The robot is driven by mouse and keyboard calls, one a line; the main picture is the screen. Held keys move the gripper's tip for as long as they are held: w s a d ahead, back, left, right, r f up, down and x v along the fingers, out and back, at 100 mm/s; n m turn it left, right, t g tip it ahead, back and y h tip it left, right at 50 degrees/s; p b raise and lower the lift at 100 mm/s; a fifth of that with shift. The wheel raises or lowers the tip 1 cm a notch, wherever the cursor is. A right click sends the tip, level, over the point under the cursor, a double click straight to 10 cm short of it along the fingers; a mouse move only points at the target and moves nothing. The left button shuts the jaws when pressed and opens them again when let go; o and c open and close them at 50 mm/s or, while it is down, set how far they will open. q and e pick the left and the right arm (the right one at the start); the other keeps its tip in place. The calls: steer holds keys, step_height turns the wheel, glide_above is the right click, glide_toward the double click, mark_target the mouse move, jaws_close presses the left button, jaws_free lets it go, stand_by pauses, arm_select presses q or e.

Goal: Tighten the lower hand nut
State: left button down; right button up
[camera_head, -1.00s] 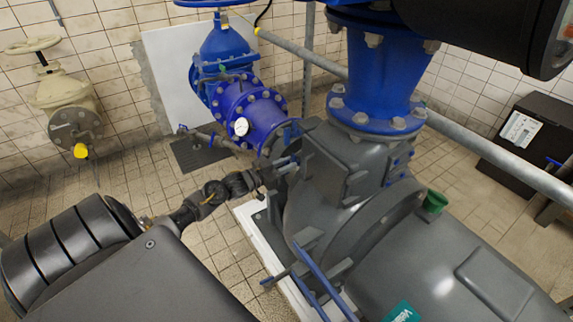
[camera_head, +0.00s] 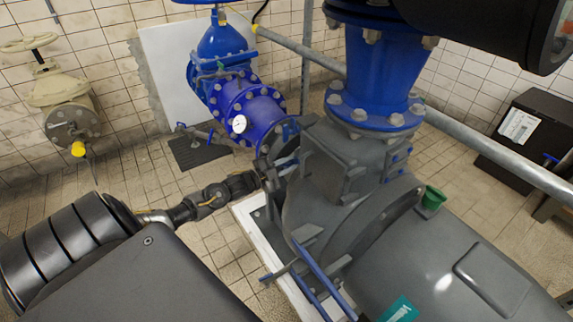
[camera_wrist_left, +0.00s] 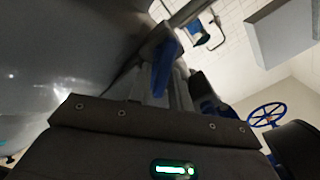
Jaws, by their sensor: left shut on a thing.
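My left gripper (camera_head: 272,172) reaches in from the left to the near side of the grey pump casing (camera_head: 325,205), just below the blue flanged pipe. It is shut on a small blue part at the casing, which I take to be the lower hand nut (camera_head: 287,161). The fingers and dark gripper body hide much of it in the head view. In the left wrist view, a blue piece (camera_wrist_left: 165,68) shows at the fingers, close beside the large grey casing. My right gripper is not in view.
A grey rail (camera_head: 470,145) crosses at right. A cream valve (camera_head: 65,100) stands at left. Tiled floor between is free.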

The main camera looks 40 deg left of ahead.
arm_select(q)
steer(key=shift+d+f+m, duration=0.15)
steer(key=shift+f+m, duration=0.05)
steer(key=shift+m, duration=1.2)
steer(key=m, duration=0.1)
steer(key=m+b, duration=0.1)
steer(key=m, duration=0.1)
steer(key=shift+s+d+f, duration=0.1)
steer(key=shift+f, duration=0.2)
steer(key=shift+m, duration=0.7)
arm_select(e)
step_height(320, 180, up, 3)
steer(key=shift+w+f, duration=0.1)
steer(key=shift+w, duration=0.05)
arm_select(q)
steer(key=shift+f, duration=0.1)
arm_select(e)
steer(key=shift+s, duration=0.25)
